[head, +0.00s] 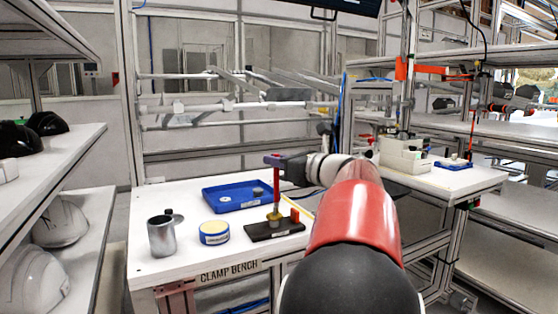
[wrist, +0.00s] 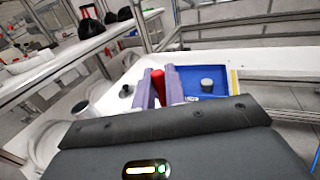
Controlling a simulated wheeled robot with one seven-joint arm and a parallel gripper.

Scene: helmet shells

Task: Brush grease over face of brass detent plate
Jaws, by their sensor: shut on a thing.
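My gripper (head: 273,161) is shut on the red handle of an upright brush (head: 277,187), above the bench. In the wrist view, the red brush handle (wrist: 158,86) sits between the two purple fingers of my gripper (wrist: 159,88). The brush's lower end reaches down to a dark fixture block (head: 288,229) near the bench's front edge. A yellowish, brassy patch shows there; I cannot tell brass plate from brush end, or whether they touch. A round tin (head: 214,233) with a yellow band and blue label, perhaps the grease, stands left of the block.
A silver cup (head: 161,236) stands at the bench's left, with a small dark round piece (head: 176,217) behind it. A blue tray (head: 213,198) holding a grey knob (head: 258,191) lies behind the tin. Shelves with helmet shells (head: 62,223) flank the left side.

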